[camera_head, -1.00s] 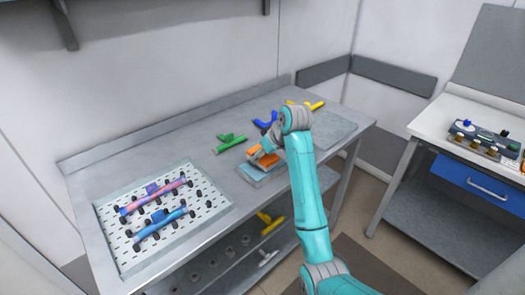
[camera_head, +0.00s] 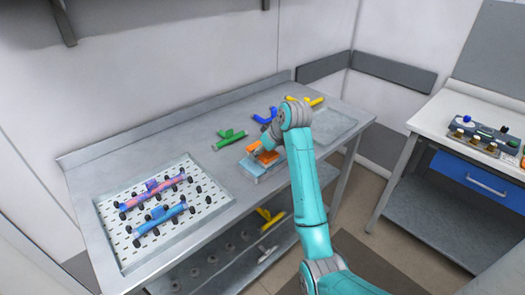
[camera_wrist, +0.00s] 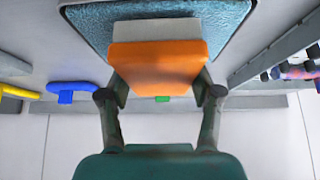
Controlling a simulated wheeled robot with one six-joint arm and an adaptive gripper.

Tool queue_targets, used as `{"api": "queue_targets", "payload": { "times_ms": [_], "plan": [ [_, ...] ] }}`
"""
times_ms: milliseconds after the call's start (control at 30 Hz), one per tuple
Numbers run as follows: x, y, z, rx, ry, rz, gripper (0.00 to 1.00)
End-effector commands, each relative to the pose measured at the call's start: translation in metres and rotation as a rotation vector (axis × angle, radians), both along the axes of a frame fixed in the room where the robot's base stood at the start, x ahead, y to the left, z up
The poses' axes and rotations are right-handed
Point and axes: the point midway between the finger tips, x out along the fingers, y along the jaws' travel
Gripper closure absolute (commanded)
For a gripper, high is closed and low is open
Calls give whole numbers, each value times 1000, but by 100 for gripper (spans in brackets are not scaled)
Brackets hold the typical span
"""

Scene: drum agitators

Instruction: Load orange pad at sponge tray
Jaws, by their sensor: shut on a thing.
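My gripper (camera_wrist: 158,95) is shut on the orange pad (camera_wrist: 157,65), with one finger at each side of it. The orange pad also shows in the head view (camera_head: 267,156), partly hidden by my wrist. A grey-white piece (camera_wrist: 155,28) shows just beyond the pad.
A perforated tray (camera_head: 190,225) with two roller-like agitators stands at the bench's left. Green (camera_head: 230,138), blue (camera_head: 266,116) and yellow (camera_head: 312,101) T-shaped parts lie toward the back. A flat grey tray (camera_head: 335,128) is at the right.

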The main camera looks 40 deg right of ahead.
Motion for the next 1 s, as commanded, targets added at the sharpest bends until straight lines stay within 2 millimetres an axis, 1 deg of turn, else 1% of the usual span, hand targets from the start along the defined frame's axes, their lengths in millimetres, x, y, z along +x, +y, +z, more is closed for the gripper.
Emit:
{"api": "queue_targets", "payload": {
  "times_ms": [733,1000],
  "plan": [
    [0,0,-8,0,0,0,64],
    [0,0,-8,0,0,0,64]
  ]
}}
